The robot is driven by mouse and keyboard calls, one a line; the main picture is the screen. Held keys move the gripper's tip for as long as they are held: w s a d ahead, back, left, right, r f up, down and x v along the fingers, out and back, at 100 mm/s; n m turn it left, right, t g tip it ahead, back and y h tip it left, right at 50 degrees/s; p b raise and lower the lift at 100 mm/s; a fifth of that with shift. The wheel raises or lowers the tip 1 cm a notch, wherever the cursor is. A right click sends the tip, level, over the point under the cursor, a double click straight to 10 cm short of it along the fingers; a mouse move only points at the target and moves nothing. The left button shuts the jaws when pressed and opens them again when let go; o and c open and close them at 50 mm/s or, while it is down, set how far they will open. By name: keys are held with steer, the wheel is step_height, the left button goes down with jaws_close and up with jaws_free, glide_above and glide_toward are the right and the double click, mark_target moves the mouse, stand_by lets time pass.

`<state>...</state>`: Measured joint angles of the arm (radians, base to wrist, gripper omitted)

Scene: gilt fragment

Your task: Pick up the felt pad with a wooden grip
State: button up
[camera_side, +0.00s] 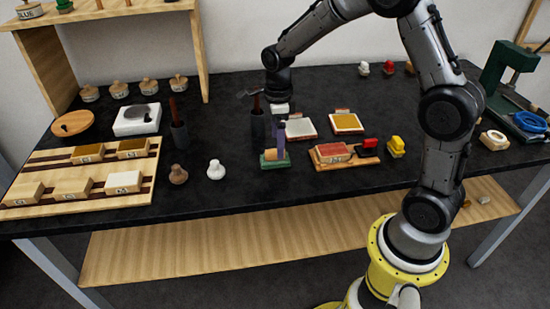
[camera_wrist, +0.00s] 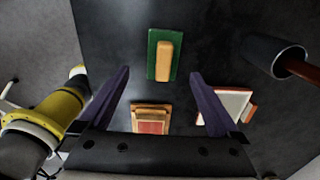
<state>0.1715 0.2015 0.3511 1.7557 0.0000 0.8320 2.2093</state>
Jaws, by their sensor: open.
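The felt pad is a green block with a light wooden grip on top. It lies on the dark bench in the side view (camera_side: 270,164) and at upper centre in the wrist view (camera_wrist: 165,77). My gripper (camera_side: 281,155) points down over the pad, and one purple finger overlaps it in the side view. In the wrist view my gripper (camera_wrist: 160,74) is open and empty. Its two purple fingers stand apart to the left and right of the pad's near end, with a gap on each side. The fingertips' exact height over the pad is unclear.
A dark cup with a tool (camera_side: 257,125) stands close to my gripper's left. A wooden tray with a red block (camera_side: 333,152) lies to the right, with a white-topped tray (camera_side: 299,128) behind.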

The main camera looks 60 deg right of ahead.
mark_target(275, 151)
steer(key=f, duration=0.5)
steer(key=shift+w, duration=0.4)
steer(key=c, duration=1.5)
steer(key=shift+r, duration=0.15)
steer(key=shift+r, duration=0.6)
steer(key=s+r, duration=0.4)
steer(key=s+a+r, duration=0.1)
steer(key=s+r, duration=0.2)
steer(key=s, duration=0.2)
steer(key=s+a+r, duration=0.1)
steer(key=s+r, duration=0.3)
steer(key=s, duration=0.1)
steer(key=shift+a+r, duration=0.2)
steer(key=shift+r, duration=0.1)
